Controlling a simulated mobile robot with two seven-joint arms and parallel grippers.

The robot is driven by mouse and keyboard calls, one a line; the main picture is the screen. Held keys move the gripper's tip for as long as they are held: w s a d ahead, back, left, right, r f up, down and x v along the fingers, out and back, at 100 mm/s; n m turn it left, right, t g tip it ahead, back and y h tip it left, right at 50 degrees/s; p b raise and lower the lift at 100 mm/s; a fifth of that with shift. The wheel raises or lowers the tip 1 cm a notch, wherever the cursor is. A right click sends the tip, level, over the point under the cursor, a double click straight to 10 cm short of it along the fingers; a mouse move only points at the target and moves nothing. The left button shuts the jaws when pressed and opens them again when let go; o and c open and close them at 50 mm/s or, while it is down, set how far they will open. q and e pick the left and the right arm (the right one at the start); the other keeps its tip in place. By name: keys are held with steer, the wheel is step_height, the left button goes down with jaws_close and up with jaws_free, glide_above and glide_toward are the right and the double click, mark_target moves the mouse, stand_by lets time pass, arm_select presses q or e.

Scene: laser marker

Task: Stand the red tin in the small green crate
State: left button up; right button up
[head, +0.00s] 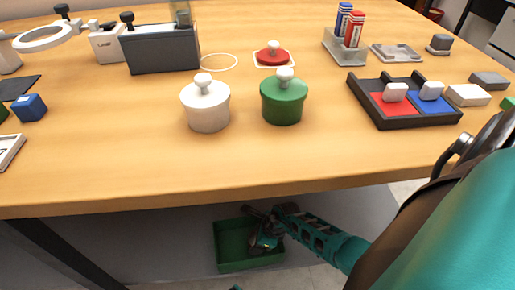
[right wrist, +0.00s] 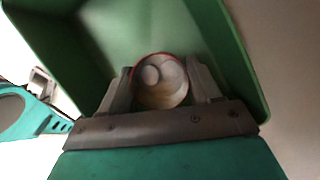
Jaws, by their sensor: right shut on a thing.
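The small green crate (head: 225,262) is low down beyond the table's front edge in the head view. My right gripper (head: 270,238) reaches into it from the right. In the right wrist view the green crate wall (right wrist: 235,60) rises around my right gripper (right wrist: 160,88). Its fingers are shut on the round red-rimmed tin (right wrist: 162,98), whose pale inside or top faces the camera with a paler round spot. The tin's underside is hidden, so I cannot tell whether it touches the crate floor. My left gripper is not in view.
On the table are a white lidded tin (head: 206,108), a green lidded tin (head: 283,103) and a red knobbed lid (head: 272,56) on a pale square. A dark tray (head: 420,121) with red and blue sections is at the right. The table edge (head: 150,203) lies above the crate in the picture.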

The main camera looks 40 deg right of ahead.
steer(key=shift+f, duration=0.15)
steer(key=o, duration=1.2)
